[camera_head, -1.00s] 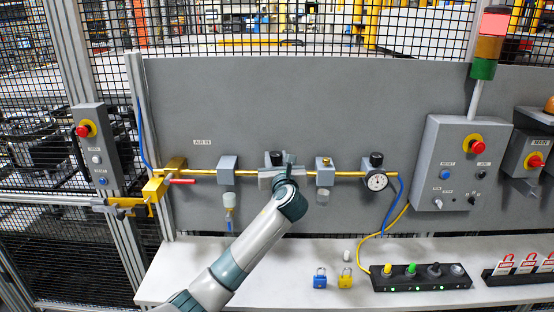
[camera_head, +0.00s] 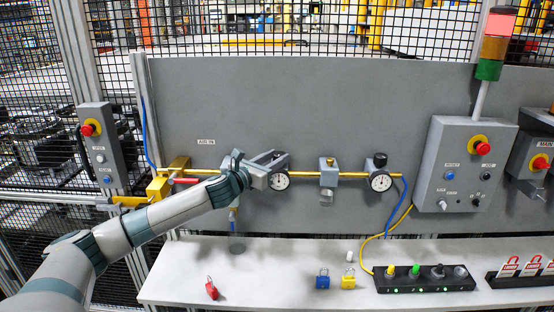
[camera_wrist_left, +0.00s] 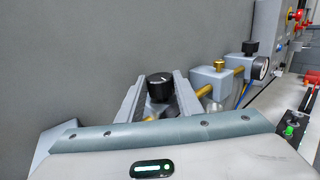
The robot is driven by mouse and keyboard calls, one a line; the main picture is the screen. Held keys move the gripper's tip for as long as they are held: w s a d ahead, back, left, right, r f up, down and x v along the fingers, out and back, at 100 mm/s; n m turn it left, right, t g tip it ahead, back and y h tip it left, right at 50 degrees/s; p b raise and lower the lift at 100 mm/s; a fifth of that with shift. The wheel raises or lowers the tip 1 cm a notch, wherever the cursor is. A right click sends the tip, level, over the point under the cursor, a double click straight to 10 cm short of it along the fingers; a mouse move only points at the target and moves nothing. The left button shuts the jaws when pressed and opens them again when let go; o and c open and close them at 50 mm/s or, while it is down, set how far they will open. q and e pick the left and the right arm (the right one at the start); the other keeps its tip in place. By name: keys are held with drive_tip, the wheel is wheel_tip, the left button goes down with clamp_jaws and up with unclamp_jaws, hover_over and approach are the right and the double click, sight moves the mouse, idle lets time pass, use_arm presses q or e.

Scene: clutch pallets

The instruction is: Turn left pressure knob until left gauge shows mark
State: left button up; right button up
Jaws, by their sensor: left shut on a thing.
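The left gauge (camera_head: 279,180), a round white dial with a dark rim, shows on the yellow pipe in the head view. Its needle is too small to read against any mark. My right gripper is in neither view.
A second regulator with a right gauge (camera_head: 380,181) and black knob (camera_head: 379,160) stands to the right. A filter block (camera_head: 328,172) sits between. A red padlock (camera_head: 211,288), a blue one (camera_head: 322,279) and a yellow one (camera_head: 348,279) rest on the white shelf (camera_head: 260,265).

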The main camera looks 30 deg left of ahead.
use_arm(q)
drive_tip(key=shift+a+r+m+g+h, duration=0.15)
drive_tip(key=shift+m+h, duration=0.45)
drive_tip(key=shift+h, duration=0.3)
drive_tip(key=shift+a+f+m+g+h, duration=0.15)
drive_tip(key=shift+m+h, duration=0.45)
drive_tip(key=shift+h, duration=0.3)
drive_tip(key=shift+r+h, duration=0.15)
drive_tip(key=shift+h, duration=0.15)
